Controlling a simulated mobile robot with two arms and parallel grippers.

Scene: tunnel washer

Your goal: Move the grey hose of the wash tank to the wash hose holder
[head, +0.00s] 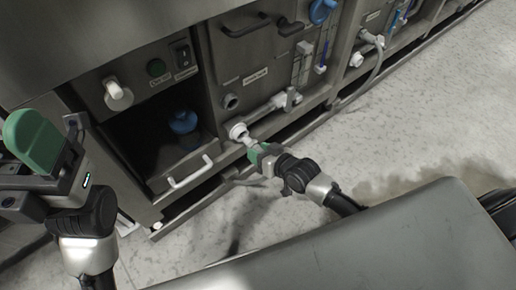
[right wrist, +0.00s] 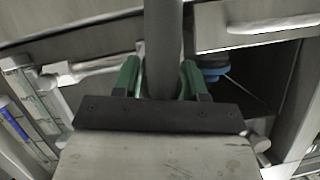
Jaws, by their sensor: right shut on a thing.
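My right gripper (head: 254,151) is at the lower front of the washer, beside a white round fitting (head: 238,131) at the end of a pale pipe. In the right wrist view, its green fingers (right wrist: 160,78) are on both sides of the grey hose (right wrist: 163,40), shut on it. In the head view the gripper hides much of the hose. A dark round port (head: 230,101) is on the panel above the fitting. I cannot tell which part is the wash hose holder. My left gripper (head: 36,140) is raised at the left, away from the hose; its jaw gap does not show.
An open compartment (head: 150,135) with a blue-topped item (head: 183,122) lies left of the right gripper. A drawer handle (head: 190,172) sticks out below it. Another hose (head: 375,70) hangs farther right. The speckled floor (head: 430,110) at the right is clear.

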